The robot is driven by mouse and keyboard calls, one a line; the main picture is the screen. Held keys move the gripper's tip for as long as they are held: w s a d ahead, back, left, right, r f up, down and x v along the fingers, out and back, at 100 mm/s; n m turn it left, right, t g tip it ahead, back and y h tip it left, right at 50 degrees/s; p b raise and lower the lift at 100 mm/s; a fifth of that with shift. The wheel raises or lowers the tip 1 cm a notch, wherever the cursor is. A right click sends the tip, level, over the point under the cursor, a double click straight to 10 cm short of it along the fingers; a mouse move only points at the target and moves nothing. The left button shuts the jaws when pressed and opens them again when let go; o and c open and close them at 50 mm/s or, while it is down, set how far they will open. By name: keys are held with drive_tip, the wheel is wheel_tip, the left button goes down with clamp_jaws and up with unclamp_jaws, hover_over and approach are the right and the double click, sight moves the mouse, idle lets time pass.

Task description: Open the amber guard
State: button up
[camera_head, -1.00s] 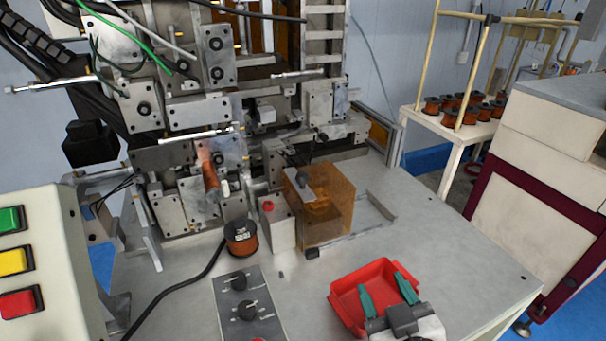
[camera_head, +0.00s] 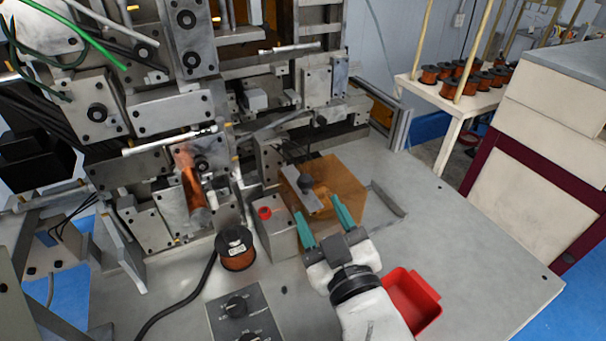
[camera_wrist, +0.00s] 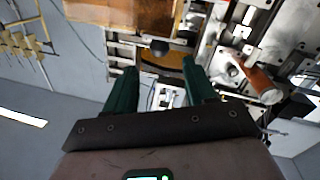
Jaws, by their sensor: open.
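The amber guard (camera_head: 345,180) is a see-through orange box on the machine table, beside a grey block with a red button. A grey plate with a dark knob (camera_head: 306,183) shows at its left side. My gripper (camera_head: 316,206) has green fingers and is open, in front of the guard in the head view, with its fingertips overlapping the guard's lower front. I cannot tell whether they touch it. In the wrist view, my gripper (camera_wrist: 160,66) is spread with nothing held. An amber panel (camera_wrist: 125,13) and a dark round knob (camera_wrist: 158,46) show beyond the fingertips.
A red tray (camera_head: 412,300) lies right of my gripper. A copper wire spool (camera_head: 236,248) and a control box with knobs (camera_head: 240,308) are at left. The red-button block (camera_head: 275,230) stands close left of my fingers. The table's right side is clear.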

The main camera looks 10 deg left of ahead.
sight(307, 188)
drive_tip(key=p+x, duration=0.2)
drive_tip(key=x, duration=0.7)
clamp_jaws()
idle(0.4)
drive_tip(key=shift+f, duration=0.1)
